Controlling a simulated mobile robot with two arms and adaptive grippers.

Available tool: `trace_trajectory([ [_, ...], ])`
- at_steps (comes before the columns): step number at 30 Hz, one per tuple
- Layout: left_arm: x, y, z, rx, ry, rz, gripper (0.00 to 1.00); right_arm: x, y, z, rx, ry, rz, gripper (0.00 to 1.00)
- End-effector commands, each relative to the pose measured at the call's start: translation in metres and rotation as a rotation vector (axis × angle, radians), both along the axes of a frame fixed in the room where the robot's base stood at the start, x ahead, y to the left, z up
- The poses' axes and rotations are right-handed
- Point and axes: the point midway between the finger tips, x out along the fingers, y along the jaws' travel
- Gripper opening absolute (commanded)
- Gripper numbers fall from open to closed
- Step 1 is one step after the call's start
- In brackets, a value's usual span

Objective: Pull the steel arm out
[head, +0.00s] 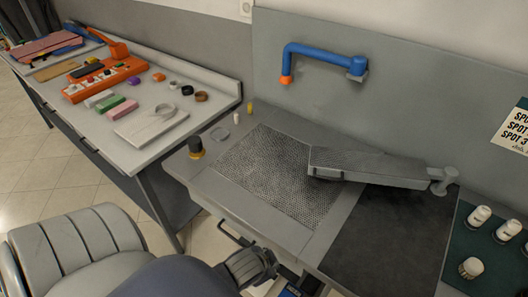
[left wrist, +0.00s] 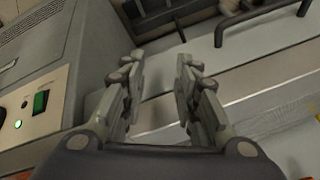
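The steel arm (head: 372,168) is a long, flat grey arm in the head view. It lies across the back of the spotting table, joined at its right end to a short round post (head: 444,180). Its left end rests over the perforated panel (head: 268,172), and a small dark handle (head: 328,174) shows near that end. My left gripper (head: 255,266) is at the bottom of the head view, in front of the table and well apart from the steel arm. In the left wrist view its two fingers (left wrist: 157,78) are apart with nothing between them. My right gripper is not in view.
A dark mat (head: 385,238) covers the table's right part, with white bottles (head: 477,217) beyond it. A blue pipe with an orange tip (head: 325,56) juts from the wall. A side table (head: 150,75) holds brushes and blocks. A black handle (left wrist: 262,20) is near my left gripper.

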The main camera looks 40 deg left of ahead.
Motion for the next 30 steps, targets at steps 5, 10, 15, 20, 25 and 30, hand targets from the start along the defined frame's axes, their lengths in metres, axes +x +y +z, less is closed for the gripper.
trace_trajectory([
  [5, -0.004, -0.001, -0.04, -0.009, 0.024, 0.003, 0.29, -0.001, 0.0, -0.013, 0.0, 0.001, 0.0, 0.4],
  [10, -0.007, -0.001, -0.07, -0.018, 0.04, 0.005, 0.29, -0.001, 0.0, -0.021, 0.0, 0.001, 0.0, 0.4],
  [15, -0.011, -0.001, -0.09, -0.022, 0.053, 0.007, 0.29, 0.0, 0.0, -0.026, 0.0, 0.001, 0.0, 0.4],
  [20, -0.013, -0.001, -0.097, -0.024, 0.058, 0.008, 0.29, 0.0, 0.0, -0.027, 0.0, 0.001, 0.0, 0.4],
  [25, -0.013, -0.001, -0.098, -0.025, 0.058, 0.008, 0.29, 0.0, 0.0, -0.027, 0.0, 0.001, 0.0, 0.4],
  [30, -0.013, -0.001, -0.098, -0.026, 0.058, 0.009, 0.18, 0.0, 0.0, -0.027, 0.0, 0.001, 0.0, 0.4],
])
